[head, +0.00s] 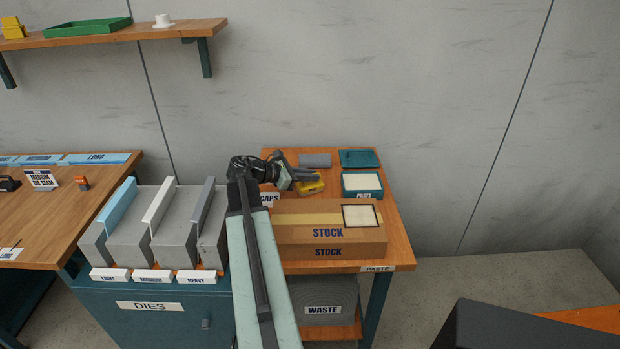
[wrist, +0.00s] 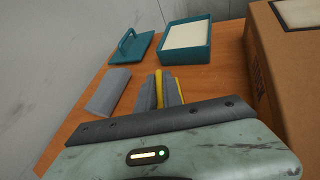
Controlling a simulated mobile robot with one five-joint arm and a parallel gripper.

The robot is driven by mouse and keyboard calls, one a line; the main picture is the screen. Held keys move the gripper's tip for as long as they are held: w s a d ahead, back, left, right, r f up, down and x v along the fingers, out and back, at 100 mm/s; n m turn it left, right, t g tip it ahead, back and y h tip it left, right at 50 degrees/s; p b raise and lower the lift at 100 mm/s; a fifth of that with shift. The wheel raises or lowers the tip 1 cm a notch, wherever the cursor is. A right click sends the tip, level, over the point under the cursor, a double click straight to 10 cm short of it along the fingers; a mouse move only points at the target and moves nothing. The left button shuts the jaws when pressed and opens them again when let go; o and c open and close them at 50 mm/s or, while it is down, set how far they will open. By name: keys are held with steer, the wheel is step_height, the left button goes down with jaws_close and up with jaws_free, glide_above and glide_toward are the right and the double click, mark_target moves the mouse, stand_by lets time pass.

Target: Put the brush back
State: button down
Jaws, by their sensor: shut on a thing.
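My gripper (head: 304,180) is over the back left of the small wooden table, left of the paste box (head: 362,195). It is shut on a yellow thing (head: 310,188), apparently the brush. In the wrist view a yellow strip (wrist: 159,87) shows between the grey fingers (wrist: 160,92). The rest of it is hidden, and I cannot tell whether it touches the table. A grey block (head: 315,160) lies just behind the gripper; it also shows in the wrist view (wrist: 108,92), left of the fingers.
The open teal paste box holds a pale filling; its teal lid (head: 358,158) lies behind it. The stock carton (head: 285,235) fills the table's front. A partly hidden CAPS label (head: 269,199) is beside my arm. Grey dies (head: 180,240) stand at left. A wall is behind.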

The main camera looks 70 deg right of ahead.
steer(key=shift+f, duration=0.2)
steer(key=c, duration=1.5)
jaws_free()
steer(key=shift+r, duration=0.1)
steer(key=shift+w+a+r, duration=0.1)
steer(key=shift+r, duration=0.15)
steer(key=p+v, duration=0.4)
steer(key=v, duration=0.7)
steer(key=shift+w+a+p, duration=0.2)
steer(key=shift+w+p, duration=0.1)
steer(key=shift+r, duration=0.1)
